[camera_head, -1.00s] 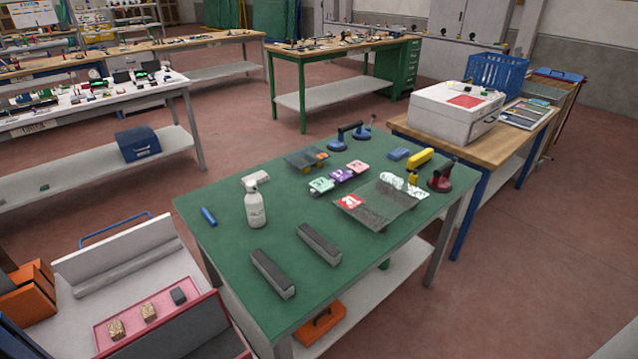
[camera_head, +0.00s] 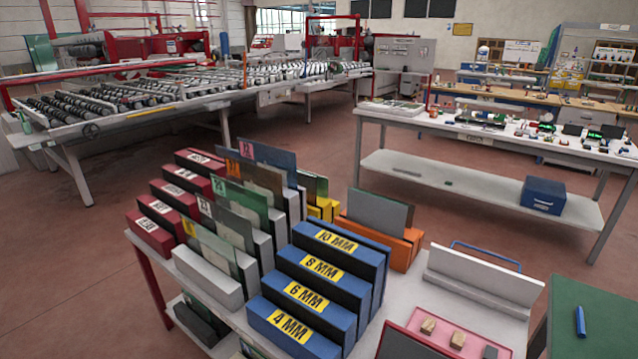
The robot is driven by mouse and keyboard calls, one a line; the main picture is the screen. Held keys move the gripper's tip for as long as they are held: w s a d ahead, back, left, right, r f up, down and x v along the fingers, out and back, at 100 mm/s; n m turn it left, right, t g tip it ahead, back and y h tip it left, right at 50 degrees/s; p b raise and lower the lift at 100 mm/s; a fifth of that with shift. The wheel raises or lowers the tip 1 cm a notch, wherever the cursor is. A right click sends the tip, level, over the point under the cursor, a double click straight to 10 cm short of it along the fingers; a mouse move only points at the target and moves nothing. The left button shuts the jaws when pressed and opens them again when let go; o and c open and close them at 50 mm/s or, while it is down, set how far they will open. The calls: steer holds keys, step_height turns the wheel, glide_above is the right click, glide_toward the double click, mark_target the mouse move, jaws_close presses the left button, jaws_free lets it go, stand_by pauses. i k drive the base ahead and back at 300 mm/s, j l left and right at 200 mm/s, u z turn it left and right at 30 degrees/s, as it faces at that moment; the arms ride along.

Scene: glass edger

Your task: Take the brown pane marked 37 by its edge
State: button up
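Several glass panes stand upright on edge in a slotted rack (camera_head: 208,278) with pale blocks between them. A brownish pane (camera_head: 263,179) stands in the row between a blue-grey pane (camera_head: 272,160) and a green pane (camera_head: 247,203). Its tag is too small to read, so I cannot tell whether it is marked 37. A grey pane (camera_head: 234,226) and an olive pane with a yellow tag (camera_head: 215,249) stand nearer. My gripper is not in view.
Red labelled blocks (camera_head: 155,235) line the rack's left side, blue thickness-marked blocks (camera_head: 318,285) its right. An orange holder (camera_head: 407,246) with a grey pane stands behind. A pink tray (camera_head: 465,330) lies at right. A roller conveyor (camera_head: 130,103) and white bench (camera_head: 440,120) stand beyond open floor.

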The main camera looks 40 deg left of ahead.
mark_target(261, 181)
steer(key=u, duration=1.55)
